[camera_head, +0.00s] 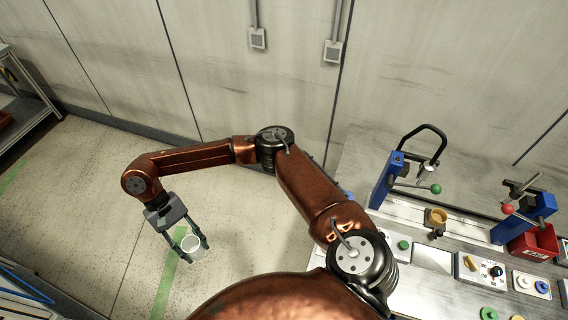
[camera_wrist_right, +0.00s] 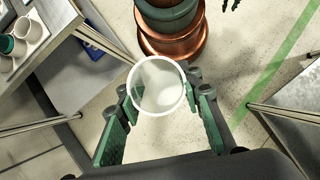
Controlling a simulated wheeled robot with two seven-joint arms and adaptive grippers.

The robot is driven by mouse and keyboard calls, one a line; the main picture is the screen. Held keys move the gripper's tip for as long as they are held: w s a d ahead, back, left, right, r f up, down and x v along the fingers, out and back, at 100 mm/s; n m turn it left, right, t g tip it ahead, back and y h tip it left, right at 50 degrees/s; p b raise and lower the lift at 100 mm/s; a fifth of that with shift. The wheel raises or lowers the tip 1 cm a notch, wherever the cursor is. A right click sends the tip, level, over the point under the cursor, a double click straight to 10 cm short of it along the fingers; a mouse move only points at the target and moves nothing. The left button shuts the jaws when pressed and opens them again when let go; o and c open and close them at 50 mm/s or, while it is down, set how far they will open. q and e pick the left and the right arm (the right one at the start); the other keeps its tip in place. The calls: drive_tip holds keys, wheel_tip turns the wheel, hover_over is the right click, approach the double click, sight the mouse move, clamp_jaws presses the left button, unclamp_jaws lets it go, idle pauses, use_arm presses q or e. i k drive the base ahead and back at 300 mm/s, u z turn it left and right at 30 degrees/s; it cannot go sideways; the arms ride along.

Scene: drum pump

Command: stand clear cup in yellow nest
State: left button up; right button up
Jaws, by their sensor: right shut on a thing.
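The clear cup (camera_head: 193,245) is held between the fingers of my right gripper (camera_head: 187,243), at the lower left over the open floor. In the right wrist view the cup (camera_wrist_right: 158,88) sits between the green finger pads, its round mouth facing the camera. The yellow nest (camera_head: 437,217) is a small round holder on the bench at the right, between two blue stands. It looks empty. The cup is far to the left of it.
Blue stands (camera_head: 385,182) with lever handles rise on both sides of the nest. A red bin (camera_head: 541,244) and switch panels (camera_head: 481,268) are close by. A shelf (camera_head: 30,118) stands at the far left. In the wrist view, several cups (camera_wrist_right: 28,30) stand on a surface at upper left.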

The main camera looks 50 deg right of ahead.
sight(435, 218)
drive_tip(key=i, duration=1.45)
drive_tip(key=z, duration=1.95)
drive_tip(key=i, duration=0.35)
drive_tip(key=z, duration=1.6)
drive_tip(key=i, duration=0.5)
drive_tip(key=z, duration=0.05)
